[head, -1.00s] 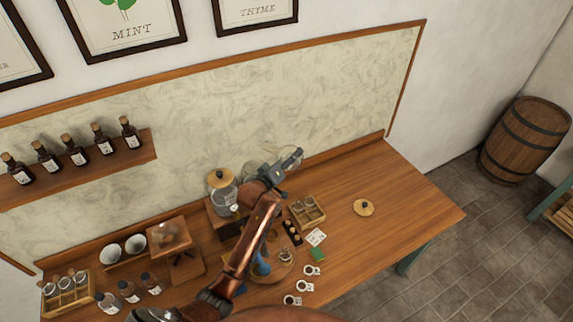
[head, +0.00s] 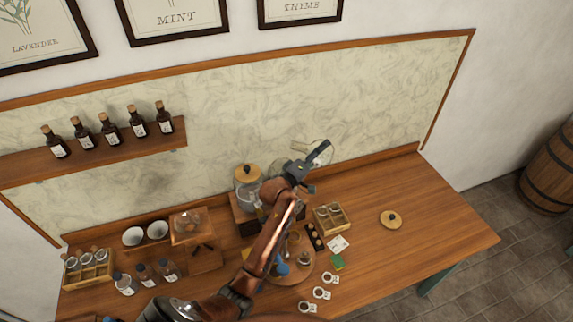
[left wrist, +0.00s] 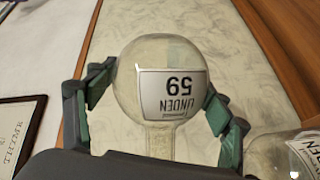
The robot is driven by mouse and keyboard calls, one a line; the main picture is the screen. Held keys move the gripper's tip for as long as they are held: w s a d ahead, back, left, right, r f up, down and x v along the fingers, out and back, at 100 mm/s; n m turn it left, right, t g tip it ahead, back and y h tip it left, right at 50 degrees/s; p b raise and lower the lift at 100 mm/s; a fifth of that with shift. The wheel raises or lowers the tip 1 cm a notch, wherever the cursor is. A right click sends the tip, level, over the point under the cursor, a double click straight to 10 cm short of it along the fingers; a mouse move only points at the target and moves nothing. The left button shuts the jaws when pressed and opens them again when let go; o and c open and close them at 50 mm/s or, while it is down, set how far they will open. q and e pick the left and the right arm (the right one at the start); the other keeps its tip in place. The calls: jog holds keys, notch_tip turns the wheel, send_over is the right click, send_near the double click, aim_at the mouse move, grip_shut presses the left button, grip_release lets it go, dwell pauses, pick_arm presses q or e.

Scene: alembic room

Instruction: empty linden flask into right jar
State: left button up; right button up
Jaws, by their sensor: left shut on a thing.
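My left gripper (head: 318,160) is shut on the round glass linden flask (head: 318,148), held above the back of the table. In the left wrist view the fingers grip both sides of the flask (left wrist: 135,85); its "LINDEN 59" label reads upside down and its neck points to the bottom of the picture. The flask looks clear; I cannot tell its contents. The right jar (head: 279,168), clear glass, stands behind my gripper and is partly hidden by it. A labelled glass vessel (left wrist: 270,150) shows at lower right in the wrist view. My right gripper is not in view.
A lidded glass jar (head: 247,187) stands just left of my gripper. A loose wooden lid (head: 391,219) lies on the table's right part, which is otherwise clear. A divided wooden box (head: 333,219) and a round board (head: 290,277) with small items sit in front.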

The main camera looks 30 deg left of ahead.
aim_at(316, 144)
pick_arm(q)
jog(key=shift+s+r+n+p, duration=0.15)
jog(key=shift+r+n+p, duration=0.35)
jog(key=shift+r, duration=0.1)
dwell(1.7)
jog(key=shift+a+r+n+t+p, duration=0.25)
jog(key=shift+r+n+t+p, duration=0.15)
jog(key=shift+r+n, duration=0.3)
jog(key=shift+a+r+n+t+p, duration=0.2)
jog(key=shift+r+n+t+p, duration=0.15)
jog(key=shift+r+n, duration=0.35)
dwell(3.5)
jog(key=shift+s+a+r+n, duration=0.1)
jog(key=shift+a+r+n, duration=0.1)
jog(key=shift+r+n, duration=0.3)
jog(key=shift+t, duration=0.25)
